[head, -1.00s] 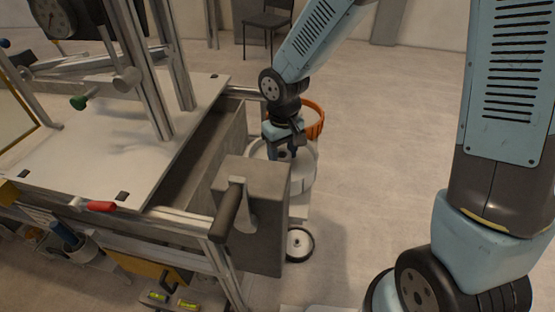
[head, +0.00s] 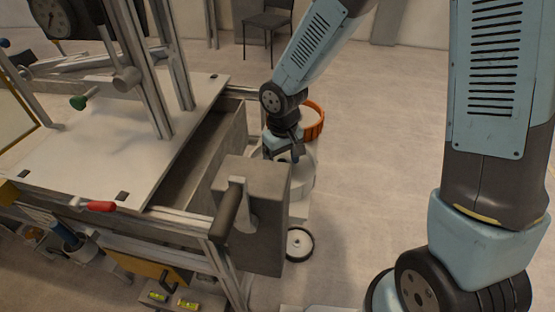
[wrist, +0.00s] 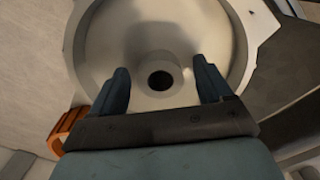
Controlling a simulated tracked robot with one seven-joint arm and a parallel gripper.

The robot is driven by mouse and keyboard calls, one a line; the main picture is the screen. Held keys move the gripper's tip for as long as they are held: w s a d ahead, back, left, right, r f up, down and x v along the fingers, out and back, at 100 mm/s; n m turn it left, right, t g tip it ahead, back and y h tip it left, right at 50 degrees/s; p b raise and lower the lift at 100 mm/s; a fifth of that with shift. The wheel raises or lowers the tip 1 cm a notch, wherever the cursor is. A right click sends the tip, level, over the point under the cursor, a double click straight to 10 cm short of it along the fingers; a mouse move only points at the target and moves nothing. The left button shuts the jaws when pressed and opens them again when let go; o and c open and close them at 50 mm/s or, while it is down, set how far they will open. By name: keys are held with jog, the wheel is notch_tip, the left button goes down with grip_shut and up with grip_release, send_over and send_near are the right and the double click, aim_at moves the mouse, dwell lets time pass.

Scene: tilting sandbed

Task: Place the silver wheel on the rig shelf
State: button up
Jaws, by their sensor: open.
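A pale round wheel (head: 299,244) with a dark rim and a small hub sits low by the rig's front corner; it appears to be the silver wheel. My gripper (head: 287,155) points down, open, over a whitish round drum (head: 302,178). In the wrist view, my fingers (wrist: 161,76) stand apart over a smooth silver bowl-like surface (wrist: 130,35) with a dark central hole, and nothing is between them. I cannot tell whether they touch it. A low shelf (head: 150,303) with yellow levels shows under the rig; I cannot tell if it is the rig shelf.
An orange ring (head: 314,122) is just behind the drum. The sandbed's grey end block with a handle (head: 228,213) stands close at left. Upright posts (head: 145,75) rise from the pale rig top (head: 90,165). Open floor (head: 400,150) lies to the right.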

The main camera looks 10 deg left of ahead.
notch_tip(320, 180, up, 12)
jog(key=d+r+m+t, duration=0.35)
jog(key=d+r, duration=0.75)
jog(key=d, duration=0.5)
jog(key=s+d+r+m+t, duration=0.2)
jog(key=s+d+r+m, duration=0.2)
jog(key=s+d, duration=0.6)
jog(key=d+r, duration=0.2)
jog(key=d, duration=0.1)
jog(key=shift+s+r+m, duration=0.3)
jog(key=shift+m, duration=0.05)
jog(key=shift+c, duration=0.4)
